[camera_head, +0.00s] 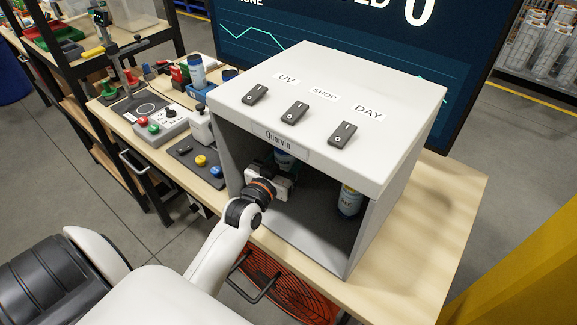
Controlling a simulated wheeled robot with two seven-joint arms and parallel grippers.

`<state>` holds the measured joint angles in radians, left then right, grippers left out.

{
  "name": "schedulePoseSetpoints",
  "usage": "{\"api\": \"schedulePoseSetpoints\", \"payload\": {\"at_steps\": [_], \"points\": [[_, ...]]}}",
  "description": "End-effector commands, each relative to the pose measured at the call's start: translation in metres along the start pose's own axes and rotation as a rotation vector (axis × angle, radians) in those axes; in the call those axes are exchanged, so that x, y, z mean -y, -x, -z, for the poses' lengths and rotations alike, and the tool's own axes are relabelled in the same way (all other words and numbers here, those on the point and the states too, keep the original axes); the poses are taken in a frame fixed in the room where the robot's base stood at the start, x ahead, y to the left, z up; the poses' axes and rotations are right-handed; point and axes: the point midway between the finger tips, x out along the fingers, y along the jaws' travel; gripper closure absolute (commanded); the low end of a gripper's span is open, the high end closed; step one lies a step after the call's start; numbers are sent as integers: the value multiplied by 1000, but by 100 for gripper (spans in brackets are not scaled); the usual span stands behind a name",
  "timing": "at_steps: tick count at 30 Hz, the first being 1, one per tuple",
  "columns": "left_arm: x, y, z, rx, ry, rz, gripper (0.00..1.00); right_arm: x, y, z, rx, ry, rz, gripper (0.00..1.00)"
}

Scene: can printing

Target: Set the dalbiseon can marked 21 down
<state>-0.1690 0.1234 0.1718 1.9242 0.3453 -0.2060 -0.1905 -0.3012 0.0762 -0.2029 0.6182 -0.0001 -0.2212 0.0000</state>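My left arm comes in from the lower left and reaches into the open front of a grey box (420,120) labelled "Quorvin". My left gripper (277,176) is inside the box, in front of a blue-and-white can (285,159). The gripper hides most of that can, and its fingertips cannot be made out, so I cannot tell how it grips. A second blue-and-white can (349,201) stands upright on the box floor at the right. No number can be read on either can. My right gripper is not in view.
The box has three switches on top, marked UV, SHOP and DAY. Left of it on the wooden table (455,190) are a button panel (164,126), a dark plate with coloured knobs (198,162) and another can (197,70). A large screen (300,22) stands behind.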

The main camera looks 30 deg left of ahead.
Motion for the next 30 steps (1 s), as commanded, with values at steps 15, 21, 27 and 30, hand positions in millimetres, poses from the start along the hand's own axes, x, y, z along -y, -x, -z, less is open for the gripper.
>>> {"api": "schedulePoseSetpoints", "payload": {"at_steps": [15,21,27,30], "points": [[0,0,28,0,0,0,70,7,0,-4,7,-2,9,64],[0,0,28,-1,0,0,28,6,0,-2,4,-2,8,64],[0,0,28,0,0,0,28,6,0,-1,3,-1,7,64],[0,0,26,0,0,0,28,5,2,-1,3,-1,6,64]]}}
